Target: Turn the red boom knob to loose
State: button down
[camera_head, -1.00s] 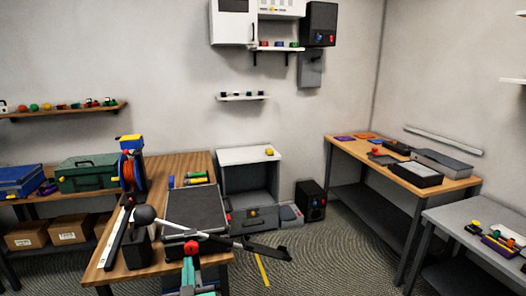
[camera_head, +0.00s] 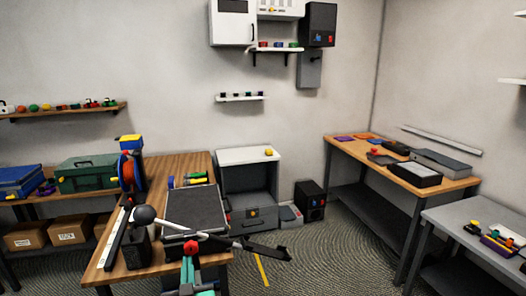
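The red boom knob (camera_head: 191,248) shows small at the front edge of the wooden table, just below a thin pale boom (camera_head: 207,236). The boom runs from beside a black ball on a dark block (camera_head: 143,214) to a flat black end (camera_head: 266,248) past the table's right edge. My gripper (camera_head: 190,263) reaches up from the bottom edge, grey with teal parts, and its tip is right at the red knob. It hides the knob's lower side. I cannot tell whether the fingers touch the knob or how far apart they are. The knob's setting is not readable.
A dark flat-topped case (camera_head: 193,211) lies behind the boom on the wooden table (camera_head: 105,270). The patterned floor (camera_head: 330,262) is clear to the right.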

jog(key=shift+r, duration=0.2)
jog(key=shift+w+d+f, duration=0.1)
jog(key=shift+w+d, duration=0.15)
jog(key=shift+d, duration=1.1)
jog(key=shift+w+r, duration=0.2)
jog(key=shift+w, duration=0.05)
jog(key=f+v, duration=0.1)
jog(key=v, duration=0.5)
dwell(0.5)
